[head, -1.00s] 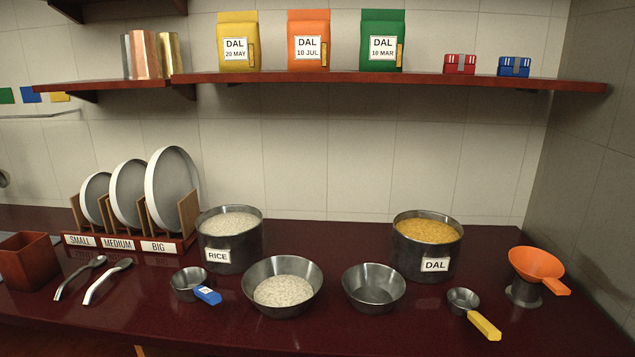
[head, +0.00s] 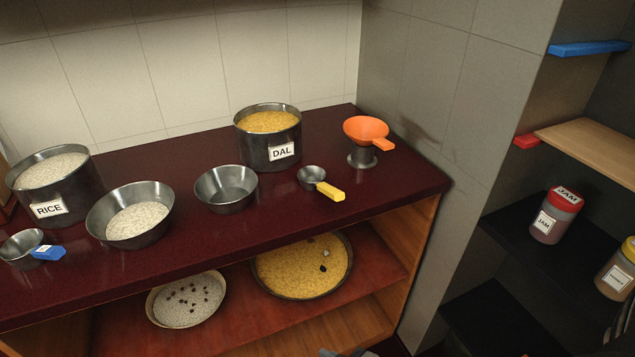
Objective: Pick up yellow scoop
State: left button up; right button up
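The yellow scoop is a small metal cup (head: 311,175) with a yellow block handle (head: 330,191). It lies on the dark red counter (head: 210,240), with the handle pointing right and toward the front edge. The empty metal bowl (head: 227,190) is to its left, the DAL pot (head: 268,140) behind it, and the orange funnel (head: 366,130) on its metal stand behind right. Nothing touches the scoop. Neither gripper can be made out; a small grey piece at the bottom edge is too cut off to identify.
A rice bowl (head: 132,215), a RICE pot (head: 55,180) and a blue-handled scoop (head: 45,252) stand at the left. Below the counter, a shelf holds two round trays. A tiled wall bounds the counter's right end. Bare counter lies right of the scoop.

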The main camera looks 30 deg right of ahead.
aim_at(311, 177)
jog(key=k, duration=0.5)
jog(key=z, duration=0.8)
jog(key=i, duration=0.65)
jog(key=u, duration=0.05)
